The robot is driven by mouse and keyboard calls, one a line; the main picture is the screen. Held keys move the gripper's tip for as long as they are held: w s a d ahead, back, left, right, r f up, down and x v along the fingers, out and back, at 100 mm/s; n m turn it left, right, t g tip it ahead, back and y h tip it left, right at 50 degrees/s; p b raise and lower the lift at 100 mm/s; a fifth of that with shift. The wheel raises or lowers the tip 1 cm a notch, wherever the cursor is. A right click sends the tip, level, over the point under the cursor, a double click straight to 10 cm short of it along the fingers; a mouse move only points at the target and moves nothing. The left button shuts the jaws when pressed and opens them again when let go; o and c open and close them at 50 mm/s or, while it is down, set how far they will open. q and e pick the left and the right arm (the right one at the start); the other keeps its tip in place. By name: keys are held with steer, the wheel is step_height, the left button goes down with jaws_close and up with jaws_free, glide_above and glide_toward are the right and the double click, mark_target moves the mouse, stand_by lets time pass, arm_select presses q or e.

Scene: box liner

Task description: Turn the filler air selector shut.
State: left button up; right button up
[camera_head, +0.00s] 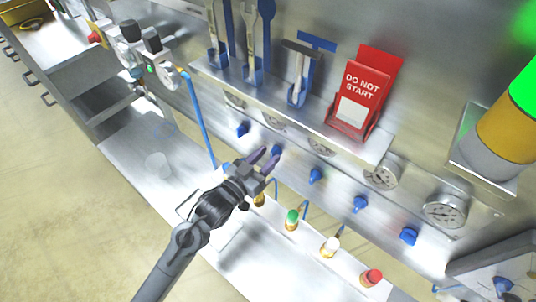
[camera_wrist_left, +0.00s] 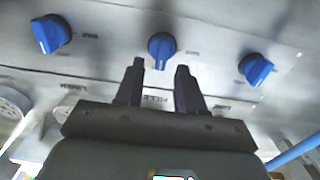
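The filler air selector is a blue knob (camera_wrist_left: 162,48) in the wrist view, beside a partly hidden upside-down label beginning "FILLE". Its grip bar stands roughly upright in that view. In the head view, the blue knob (camera_head: 277,150) is just beyond my left gripper's fingertips. My left gripper (camera_head: 269,158) is open, with a clear gap between its two fingers; it also shows in the wrist view (camera_wrist_left: 158,70). The knob lies ahead of this gap, and the fingers look short of it. I cannot tell whether they touch it. My right gripper is not in view.
Neighbouring blue knobs (camera_wrist_left: 52,34) and (camera_wrist_left: 256,68) flank the selector. A tool shelf (camera_head: 290,105) with a red "DO NOT START" sign (camera_head: 363,92) overhangs the panel. Gauges (camera_head: 380,175) line it. Coloured caps (camera_head: 292,219) stand below. A blue hose (camera_head: 201,122) runs left of the gripper.

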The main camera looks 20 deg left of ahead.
arm_select(q)
steer(key=shift+w+d, duration=0.2)
steer(key=shift+w, duration=0.35)
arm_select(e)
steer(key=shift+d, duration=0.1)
arm_select(q)
steer(key=shift+c, duration=0.4)
jaws_close()
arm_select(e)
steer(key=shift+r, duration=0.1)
